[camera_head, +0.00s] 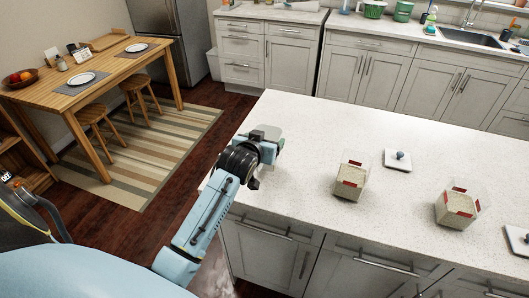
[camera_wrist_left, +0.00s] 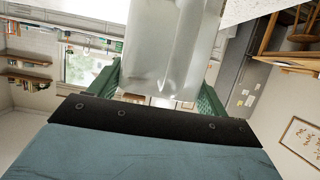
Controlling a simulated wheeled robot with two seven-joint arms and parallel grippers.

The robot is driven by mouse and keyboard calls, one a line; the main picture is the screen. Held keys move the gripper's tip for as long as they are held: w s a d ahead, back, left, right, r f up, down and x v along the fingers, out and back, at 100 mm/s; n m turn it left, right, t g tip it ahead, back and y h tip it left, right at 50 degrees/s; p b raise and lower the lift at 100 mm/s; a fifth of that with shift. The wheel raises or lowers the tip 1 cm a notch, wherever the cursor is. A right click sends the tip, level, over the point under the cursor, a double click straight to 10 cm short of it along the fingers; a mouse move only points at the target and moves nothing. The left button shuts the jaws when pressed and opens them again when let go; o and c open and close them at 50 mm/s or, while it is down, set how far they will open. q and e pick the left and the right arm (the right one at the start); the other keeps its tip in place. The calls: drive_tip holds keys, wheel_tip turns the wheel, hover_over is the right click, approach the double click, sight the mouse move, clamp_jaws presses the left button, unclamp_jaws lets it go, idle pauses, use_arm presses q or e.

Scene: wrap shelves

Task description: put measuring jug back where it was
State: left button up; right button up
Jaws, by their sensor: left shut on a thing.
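The measuring jug (camera_wrist_left: 172,45) is a clear, greyish vessel that fills the upper middle of the left wrist view. The green fingers of my left gripper (camera_wrist_left: 165,98) are on either side of it, shut on it. In the head view my left gripper (camera_head: 266,150) is over the left end of the white island counter (camera_head: 300,130). Only a pale bit of the jug (camera_head: 270,131) shows there, behind the gripper. I cannot tell whether the jug touches the counter. My right gripper is not in view.
The counter between gripper and canisters is clear. A dining table (camera_head: 60,95) with stools is at left. A sink counter (camera_head: 420,40) runs behind.

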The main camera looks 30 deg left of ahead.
use_arm(q)
drive_tip(key=shift+f, duration=1.9)
drive_tip(key=shift+f, duration=0.15)
drive_tip(key=o, duration=1.8)
drive_tip(key=shift+s, duration=0.1)
drive_tip(key=v, duration=1.2)
